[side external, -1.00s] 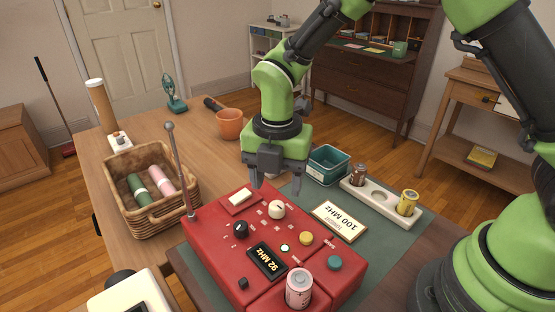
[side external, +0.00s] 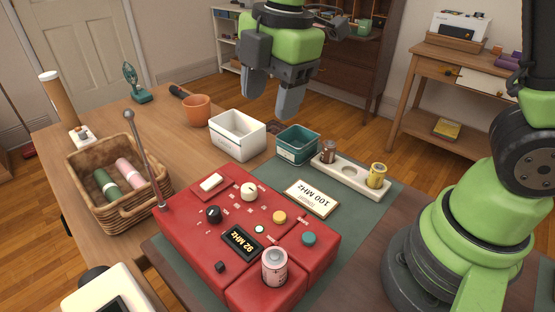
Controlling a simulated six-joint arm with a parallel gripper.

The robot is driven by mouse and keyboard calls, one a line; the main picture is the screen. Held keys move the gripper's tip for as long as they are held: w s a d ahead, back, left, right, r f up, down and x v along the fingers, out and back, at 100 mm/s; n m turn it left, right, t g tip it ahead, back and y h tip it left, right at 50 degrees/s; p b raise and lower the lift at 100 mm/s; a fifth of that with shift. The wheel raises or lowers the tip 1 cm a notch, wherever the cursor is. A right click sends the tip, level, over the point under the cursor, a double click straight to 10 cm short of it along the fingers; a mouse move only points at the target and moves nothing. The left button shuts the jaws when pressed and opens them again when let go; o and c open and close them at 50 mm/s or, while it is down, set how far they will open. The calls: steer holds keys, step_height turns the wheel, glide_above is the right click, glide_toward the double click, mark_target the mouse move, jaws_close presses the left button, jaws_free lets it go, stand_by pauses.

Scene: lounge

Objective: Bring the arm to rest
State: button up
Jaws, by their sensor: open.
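My gripper (side external: 270,100) is at the upper middle of the side external view. Its two dark fingers point down and stand apart, with nothing between them. It hangs above and behind the white box (side external: 238,134) and the teal box (side external: 297,144), and it looks clear of both. My green and black arm comes down from the top edge, and its upper links are out of the picture.
A red radio (side external: 190,240) with an upright antenna and a pink battery (side external: 275,266) stands in front. A wicker basket (side external: 135,212) is left. Green mat is partly bare.

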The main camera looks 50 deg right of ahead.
steer(key=s+d+r+m+t, duration=0.2)
steer(key=s+m, duration=0.5)
steer(key=m, duration=0.4)
steer(key=s+d+r+m+t+y, duration=0.1)
steer(key=s+d+r+m+t, duration=0.2)
steer(key=m, duration=0.7)
steer(key=shift+s+d+r+m+t, duration=0.35)
steer(key=shift+s+r, duration=0.65)
steer(key=shift+s, duration=1.25)
